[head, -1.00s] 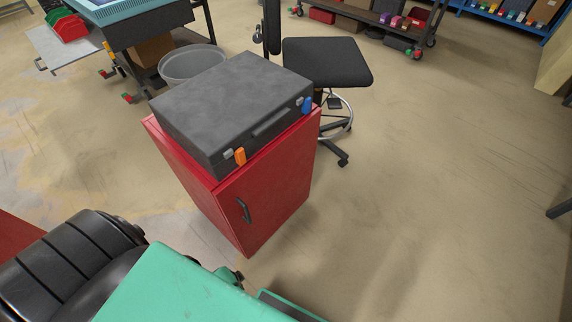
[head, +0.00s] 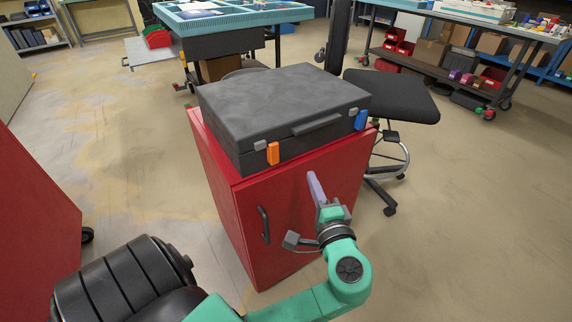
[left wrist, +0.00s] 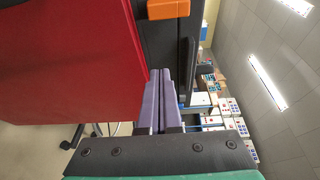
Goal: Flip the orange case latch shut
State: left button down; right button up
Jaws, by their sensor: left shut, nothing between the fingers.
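The dark grey case (head: 282,100) lies closed-looking on a red cabinet. Its orange latch (head: 273,153) hangs at the left of the front face, beside a small grey catch; I cannot tell how far it stands out. The orange latch also shows at the top edge of the left wrist view (left wrist: 168,9). My left gripper (head: 313,178) is in front of the cabinet, below and to the right of the orange latch, apart from it. Its purple fingers are together and empty, also in the left wrist view (left wrist: 160,80). My right gripper is out of view.
The red cabinet (head: 225,190) has a dark door handle. A blue latch (head: 361,119) is on the case's right front. A black stool (head: 392,96) stands behind right, a blue-topped bench (head: 235,18) behind.

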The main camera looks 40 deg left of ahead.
aim_at(295, 142)
pick_arm(q)
jog(key=shift+s+a+r, duration=0.1)
jog(key=shift+s+r, duration=0.25)
jog(key=shift+r, duration=0.25)
jog(key=x, duration=1)
jog(key=shift+a+p, duration=0.15)
jog(key=shift+p, duration=0.15)
jog(key=s, duration=0.2)
jog(key=s+a, duration=0.1)
jog(key=shift+s, duration=0.55)
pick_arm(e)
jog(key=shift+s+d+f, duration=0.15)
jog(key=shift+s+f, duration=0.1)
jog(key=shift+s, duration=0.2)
